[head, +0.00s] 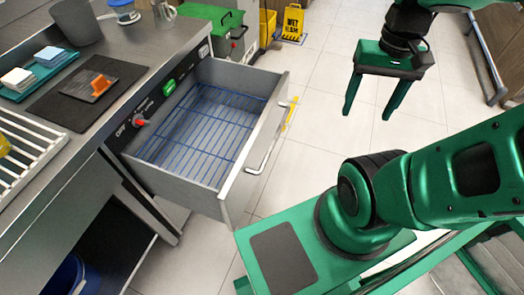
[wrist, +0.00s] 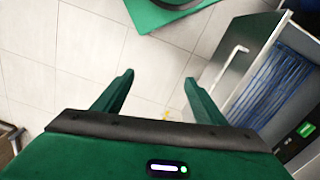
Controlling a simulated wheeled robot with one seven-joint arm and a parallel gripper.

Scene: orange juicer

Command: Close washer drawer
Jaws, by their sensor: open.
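The washer drawer (head: 178,185) is pulled far out from under the metal counter in the head view. It is a grey metal box with a blue wire rack (head: 205,125) inside and a bar handle (head: 268,140) on its front. In the wrist view the drawer front (wrist: 235,75) and its handle (wrist: 232,62) show at the right. My gripper (head: 366,112) is open and empty, to the right of the drawer front and apart from it, over the floor. Its two green fingers (wrist: 158,95) also show in the wrist view.
The control panel (head: 155,105) has a red knob and a green display.

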